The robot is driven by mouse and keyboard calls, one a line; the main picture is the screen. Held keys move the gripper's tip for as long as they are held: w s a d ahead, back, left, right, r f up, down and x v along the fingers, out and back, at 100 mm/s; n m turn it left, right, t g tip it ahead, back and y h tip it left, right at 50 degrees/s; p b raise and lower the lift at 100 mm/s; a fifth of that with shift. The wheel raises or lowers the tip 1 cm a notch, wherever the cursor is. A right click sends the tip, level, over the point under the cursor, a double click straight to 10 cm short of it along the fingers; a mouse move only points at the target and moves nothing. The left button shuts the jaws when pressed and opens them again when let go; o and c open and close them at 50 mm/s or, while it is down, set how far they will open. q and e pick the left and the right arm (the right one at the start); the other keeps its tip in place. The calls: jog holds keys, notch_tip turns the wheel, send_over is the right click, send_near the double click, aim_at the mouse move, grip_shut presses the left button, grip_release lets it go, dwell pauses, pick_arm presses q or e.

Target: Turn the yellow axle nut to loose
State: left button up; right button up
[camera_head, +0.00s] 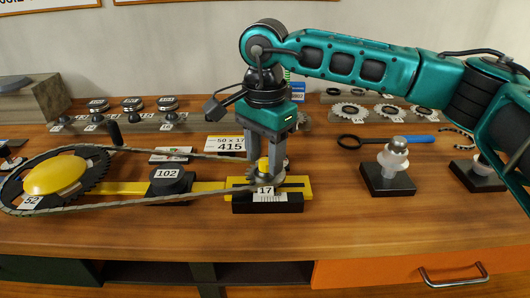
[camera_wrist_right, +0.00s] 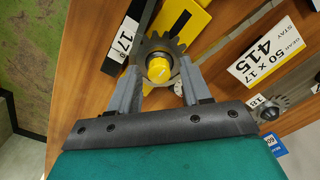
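The yellow axle nut (camera_head: 263,164) sits on top of the small sprocket marked 17, at the right end of the chain loop. In the right wrist view the yellow nut (camera_wrist_right: 160,70) shows in the middle of the toothed sprocket (camera_wrist_right: 173,46). My right gripper (camera_head: 265,160) points down over it, one finger on each side of the nut. In the right wrist view the right gripper (camera_wrist_right: 160,72) looks open, with narrow gaps between the fingers and the nut. My left gripper is not in view.
The chain (camera_head: 140,203) runs left to a large sprocket with a yellow disc (camera_head: 55,176). A black block marked 102 (camera_head: 168,180) stands between. A 50 x 17 415 card (camera_head: 230,144) is behind. Right are a black stand (camera_head: 388,180) and a blue-handled tool (camera_head: 410,139).

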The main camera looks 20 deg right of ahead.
aim_at(265, 160)
jog(key=shift+o, duration=0.2)
notch_tip(265, 160, up, 13)
jog(key=shift+p, duration=0.4)
jog(key=shift+f, duration=0.1)
